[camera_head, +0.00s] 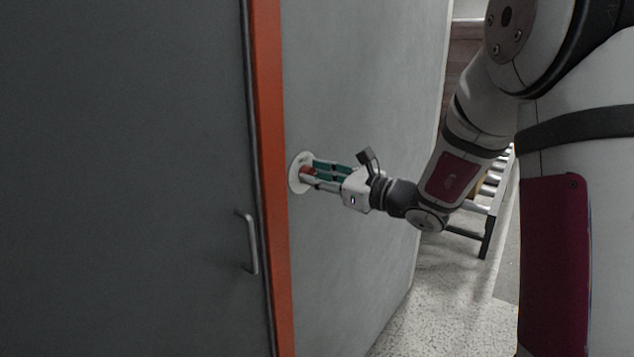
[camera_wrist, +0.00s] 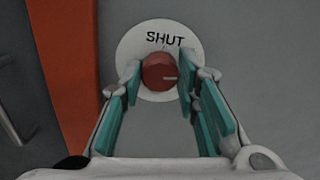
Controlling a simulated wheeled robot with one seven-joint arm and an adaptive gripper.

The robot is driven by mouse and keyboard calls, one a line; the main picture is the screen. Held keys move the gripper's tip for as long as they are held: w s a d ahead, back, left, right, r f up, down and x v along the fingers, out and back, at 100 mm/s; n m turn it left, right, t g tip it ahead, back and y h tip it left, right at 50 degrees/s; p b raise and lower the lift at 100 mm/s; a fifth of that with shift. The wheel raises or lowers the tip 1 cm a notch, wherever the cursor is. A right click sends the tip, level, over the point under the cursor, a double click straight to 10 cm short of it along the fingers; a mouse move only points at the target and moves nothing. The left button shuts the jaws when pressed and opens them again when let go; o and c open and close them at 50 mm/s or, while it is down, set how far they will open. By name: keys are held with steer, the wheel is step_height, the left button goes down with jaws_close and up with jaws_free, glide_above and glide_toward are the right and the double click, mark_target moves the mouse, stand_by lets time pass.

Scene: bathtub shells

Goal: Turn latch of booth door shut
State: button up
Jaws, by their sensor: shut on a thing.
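The latch is a round red knob (camera_wrist: 160,72) with a pale line on its right half, in the middle of a white round plate (camera_wrist: 137,42) marked SHUT at its top. The pale line points to the right, not up at the word. In the head view the plate (camera_head: 294,180) sits on the grey wall panel beside the orange frame strip. My gripper (camera_wrist: 158,80) is shut on the knob, one teal-padded finger on each side. In the head view my gripper (camera_head: 310,174) reaches the plate from the right and hides part of the knob. The dark grey booth door (camera_head: 120,180) is at the left.
An orange strip (camera_head: 270,150) runs between door and panel. The door has a metal pull handle (camera_head: 248,243). A roller rack (camera_head: 488,205) stands behind my arm at the right. Speckled floor (camera_head: 430,300) lies open below.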

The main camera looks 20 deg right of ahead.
steer(key=n+b, duration=0.5)
steer(key=b, duration=0.3)
steer(key=n+b, duration=0.5)
steer(key=b, duration=0.4)
steer(key=n+b, duration=0.5)
steer(key=b, duration=0.4)
steer(key=shift+s+a+f+n, duration=0.1)
steer(key=shift+f+n, duration=0.25)
steer(key=shift+n, duration=0.05)
steer(key=shift+r+n+b, duration=0.1)
steer(key=shift+n+b, duration=0.2)
steer(key=shift+b, duration=0.1)
steer(key=o, duration=1.2)
steer(key=shift+c, duration=0.2)
steer(key=v, duration=1.2)
